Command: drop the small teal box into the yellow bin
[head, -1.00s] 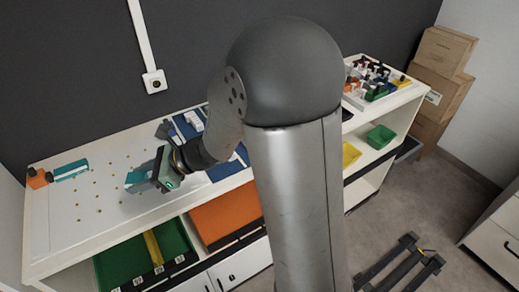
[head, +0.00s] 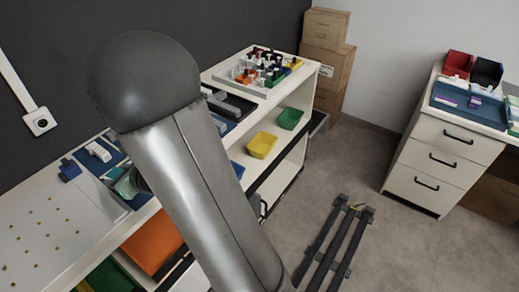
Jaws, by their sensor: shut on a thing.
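The yellow bin (head: 262,145) sits on the lower shelf of the white rack, right of my arm, and looks empty. My gripper (head: 126,186) shows only in part at the left, over the blue trays on the bench, with my own arm link covering much of it. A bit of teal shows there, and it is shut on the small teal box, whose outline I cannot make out. The gripper is well to the left of the yellow bin.
A green bin (head: 290,118) stands right of the yellow one on the same shelf. A tray of coloured pieces (head: 262,70) is on top of the rack. An orange bin (head: 152,242) is under the bench. A dark frame (head: 335,240) lies on the floor before a drawer cabinet (head: 445,155).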

